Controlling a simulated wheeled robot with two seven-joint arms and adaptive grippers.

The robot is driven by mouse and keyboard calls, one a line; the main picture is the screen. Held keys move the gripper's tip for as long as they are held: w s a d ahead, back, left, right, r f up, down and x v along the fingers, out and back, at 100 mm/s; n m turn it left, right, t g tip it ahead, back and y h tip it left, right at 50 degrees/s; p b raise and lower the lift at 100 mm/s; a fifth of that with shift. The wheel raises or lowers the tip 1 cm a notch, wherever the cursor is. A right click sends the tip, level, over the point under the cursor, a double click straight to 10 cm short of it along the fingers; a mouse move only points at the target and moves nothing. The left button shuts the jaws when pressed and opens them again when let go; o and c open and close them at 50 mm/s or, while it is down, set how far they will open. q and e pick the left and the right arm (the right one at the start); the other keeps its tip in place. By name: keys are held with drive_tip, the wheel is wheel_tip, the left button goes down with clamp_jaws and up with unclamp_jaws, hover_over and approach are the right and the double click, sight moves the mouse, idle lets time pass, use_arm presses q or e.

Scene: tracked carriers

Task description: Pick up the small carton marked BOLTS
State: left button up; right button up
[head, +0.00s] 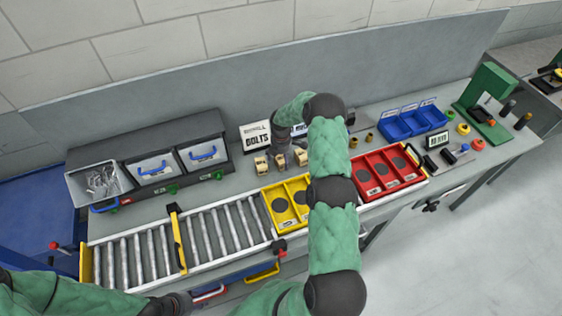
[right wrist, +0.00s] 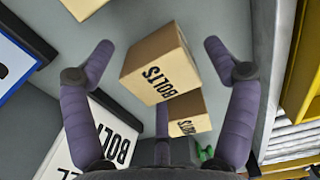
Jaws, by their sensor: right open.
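Three small tan cartons stand in a row on the bench, in front of the label boards. In the right wrist view the carton marked BOLTS (right wrist: 160,65) lies between the spread fingers of my right gripper (right wrist: 159,46); it seems to be the middle carton (head: 280,161) in the head view. My right gripper (head: 289,150) is open over the row, with nothing in its grasp. A second carton (right wrist: 188,114) sits close below, its lettering partly hidden. A third carton (right wrist: 85,6) is cut off at the top. My left gripper (head: 178,303) is at the bottom edge, its fingers unclear.
A BOLTS board (head: 256,136) stands behind the cartons. A grey bin unit (head: 180,150) is left, a roller conveyor (head: 195,240) in front. Yellow (head: 282,216) and red (head: 375,185) trays flank my right arm. Blue bins (head: 405,125) stand farther right.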

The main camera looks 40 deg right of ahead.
drive_tip(key=shift+f, duration=0.55)
drive_tip(key=c, duration=1.6)
drive_tip(key=shift+r, duration=0.1)
